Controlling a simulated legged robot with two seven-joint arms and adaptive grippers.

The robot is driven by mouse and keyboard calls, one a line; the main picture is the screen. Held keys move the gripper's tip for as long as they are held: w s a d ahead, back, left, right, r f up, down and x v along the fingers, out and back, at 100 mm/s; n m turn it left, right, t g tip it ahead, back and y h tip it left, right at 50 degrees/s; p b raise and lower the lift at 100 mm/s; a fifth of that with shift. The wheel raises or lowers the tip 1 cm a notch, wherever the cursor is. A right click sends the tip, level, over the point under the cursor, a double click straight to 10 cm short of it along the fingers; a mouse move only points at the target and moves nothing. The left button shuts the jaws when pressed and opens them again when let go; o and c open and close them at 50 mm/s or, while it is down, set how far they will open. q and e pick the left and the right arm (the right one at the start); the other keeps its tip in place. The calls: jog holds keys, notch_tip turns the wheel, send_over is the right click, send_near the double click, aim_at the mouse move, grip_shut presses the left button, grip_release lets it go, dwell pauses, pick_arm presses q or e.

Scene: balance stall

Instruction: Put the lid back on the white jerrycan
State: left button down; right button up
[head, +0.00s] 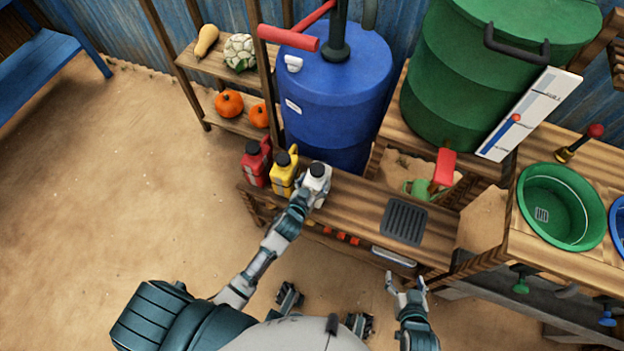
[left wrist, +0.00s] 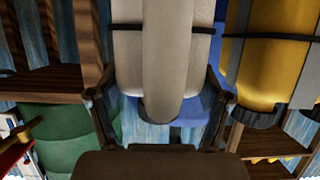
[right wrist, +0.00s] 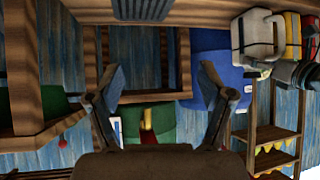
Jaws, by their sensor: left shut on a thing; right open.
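The white jerrycan (head: 316,186) stands on the low wooden bench, right of the yellow one. A dark round lid (head: 317,170) shows at its top; I cannot tell how firmly it sits. My left gripper (head: 309,194) is shut on the jerrycan. In the left wrist view its two fingers (left wrist: 162,92) lie on either side of the pale body (left wrist: 130,60), and a dark round part shows partly behind the handle. My right gripper (head: 406,281) is open and empty in front of the bench. The right wrist view also shows the white jerrycan (right wrist: 255,38).
The yellow jerrycan (head: 283,175) and red jerrycan (head: 254,163) stand close on the left. A blue drum (head: 335,100) rises behind. A dark grate (head: 404,222) lies right of the white jerrycan, with bare bench between. A green basin (head: 561,206) is at the right.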

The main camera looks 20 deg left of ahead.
pick_arm(q)
jog(key=shift+d+r, duration=0.15)
jog(key=shift+r, duration=0.1)
jog(key=shift+a, duration=0.2)
jog(key=shift+c, duration=1.2)
grip_release()
jog(key=shift+a+f, duration=0.25)
jog(key=shift+f, duration=0.05)
jog(key=shift+o, duration=1.2)
jog(key=shift+a, duration=0.2)
jog(key=shift+s+a, duration=0.1)
jog(key=shift+d+r, duration=0.1)
jog(key=shift+d, duration=0.25)
jog(key=shift+s+d+r, duration=0.1)
jog(key=shift+s+d, duration=0.05)
jog(key=shift+s, duration=0.05)
jog(key=p+v, duration=0.2)
jog(key=v, duration=0.9)
jog(key=shift+s+p, duration=0.2)
jog(key=shift+p, duration=0.2)
pick_arm(e)
jog(key=s+d+f+g+h, duration=0.1)
jog(key=s+d+f+g, duration=0.2)
jog(key=s, duration=0.6)
jog(key=g, duration=0.2)
jog(key=shift+s+g+h, duration=0.15)
jog(key=shift+g+h, duration=0.15)
jog(key=shift+g, duration=0.1)
